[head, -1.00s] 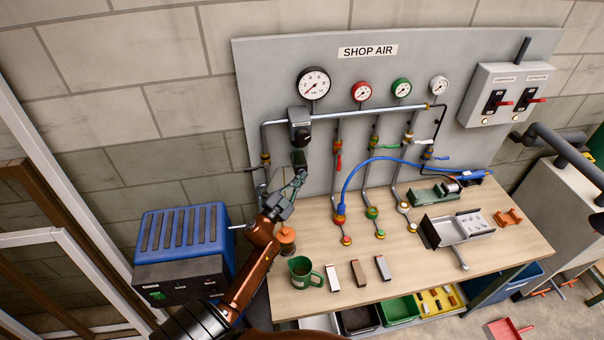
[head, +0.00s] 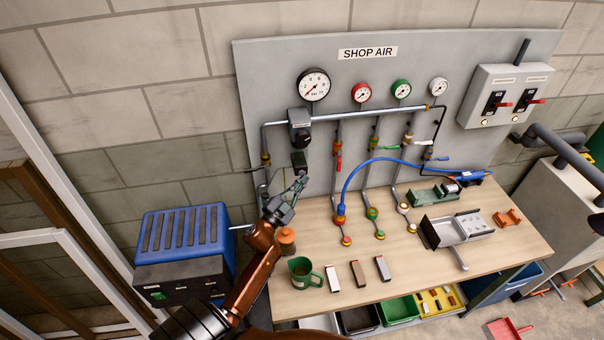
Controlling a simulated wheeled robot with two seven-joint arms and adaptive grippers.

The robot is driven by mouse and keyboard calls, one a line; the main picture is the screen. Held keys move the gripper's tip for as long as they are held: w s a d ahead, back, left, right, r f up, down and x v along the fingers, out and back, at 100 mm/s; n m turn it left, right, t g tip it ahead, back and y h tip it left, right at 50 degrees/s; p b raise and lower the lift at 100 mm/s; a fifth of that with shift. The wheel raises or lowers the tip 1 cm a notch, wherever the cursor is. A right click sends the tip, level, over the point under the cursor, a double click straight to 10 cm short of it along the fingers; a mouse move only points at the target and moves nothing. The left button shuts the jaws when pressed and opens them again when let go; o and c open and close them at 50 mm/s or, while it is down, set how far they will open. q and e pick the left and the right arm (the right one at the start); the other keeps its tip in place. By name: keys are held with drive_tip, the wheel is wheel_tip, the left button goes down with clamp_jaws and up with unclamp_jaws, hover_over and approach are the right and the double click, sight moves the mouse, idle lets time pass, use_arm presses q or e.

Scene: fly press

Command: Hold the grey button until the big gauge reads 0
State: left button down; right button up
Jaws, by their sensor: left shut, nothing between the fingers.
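The big gauge (head: 314,84) is a white dial at the upper left of the grey panel; its needle is too small to read surely. Below it a dark regulator (head: 300,127) sits on the pipe, with a dark bowl (head: 299,160) underneath. I cannot make out a grey button under the bowl; grey-white round caps (head: 412,228) show at the foot of the right-hand drop. My left gripper (head: 299,182) is shut and empty, just below the bowl with a small gap. My right gripper is not in view.
A blue hose (head: 352,178) arches over the wooden bench (head: 330,300). An orange-brown knob-like object (head: 287,236) and a green mug (head: 304,273) stand near my left arm. A blue machine (head: 183,240) is at the left. Switch boxes (head: 505,94) hang at the right.

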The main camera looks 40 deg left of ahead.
use_arm(q)
drive_tip(key=shift+d, duration=0.1)
drive_tip(key=s+d, duration=0.1)
drive_tip(key=d, duration=0.1)
drive_tip(key=s+d+p, duration=0.1)
drive_tip(key=s+d, duration=0.1)
drive_tip(key=shift+s, duration=0.1)
idle(0.5)
drive_tip(key=shift+a, duration=0.1)
idle(0.4)
